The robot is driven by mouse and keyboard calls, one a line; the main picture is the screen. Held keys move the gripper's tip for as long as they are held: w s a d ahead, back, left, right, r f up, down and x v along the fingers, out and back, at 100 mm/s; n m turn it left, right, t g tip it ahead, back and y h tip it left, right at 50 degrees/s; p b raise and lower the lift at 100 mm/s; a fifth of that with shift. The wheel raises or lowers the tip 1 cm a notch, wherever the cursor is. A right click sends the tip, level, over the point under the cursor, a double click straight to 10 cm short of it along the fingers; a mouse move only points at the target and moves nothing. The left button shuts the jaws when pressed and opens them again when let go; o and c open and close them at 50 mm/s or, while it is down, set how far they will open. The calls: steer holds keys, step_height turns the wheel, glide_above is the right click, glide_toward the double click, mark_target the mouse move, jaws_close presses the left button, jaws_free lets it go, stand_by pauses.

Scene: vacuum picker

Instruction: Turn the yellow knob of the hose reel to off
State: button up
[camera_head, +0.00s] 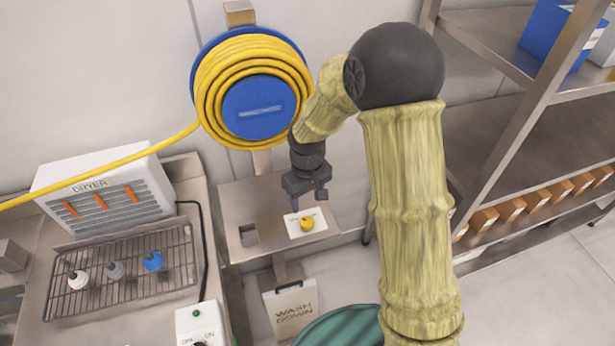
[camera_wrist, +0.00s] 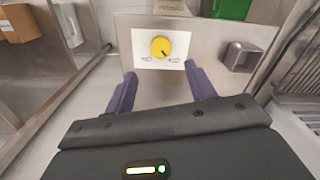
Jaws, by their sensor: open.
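The hose reel (camera_head: 258,108) has a blue drum wound with yellow hose and hangs on the wall. Below it, the yellow knob (camera_head: 306,223) sits on a white plate (camera_head: 293,232) on a metal panel. In the wrist view the yellow knob (camera_wrist: 160,47) has a dark pointer mark toward its lower right. The labels beside it are too small to read. My gripper (camera_head: 305,205) is just above the knob in the head view. In the wrist view my gripper (camera_wrist: 160,82) has its two purple fingers apart, with the knob ahead between them, not touched.
A dryer (camera_head: 105,190) and a wire rack (camera_head: 120,275) with several small fittings stand on the left counter. A metal shelf (camera_head: 495,215) with boxes is on the right. A metal holder (camera_wrist: 238,57) sits beside the knob plate. A "wash down" sign (camera_head: 292,308) hangs below.

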step_height(320, 180, up, 9)
steer(key=shift+f+b, duration=0.2)
steer(key=shift+b, duration=0.15)
steer(key=s+d+f+m+t, duration=0.1)
steer(key=s+d+m, duration=0.5)
steer(key=s+d, duration=0.6)
steer(key=shift+s+d+t, duration=0.3)
steer(key=shift+d+t, duration=0.5)
steer(key=shift+d, duration=0.05)
steer(key=shift+c, duration=0.4)
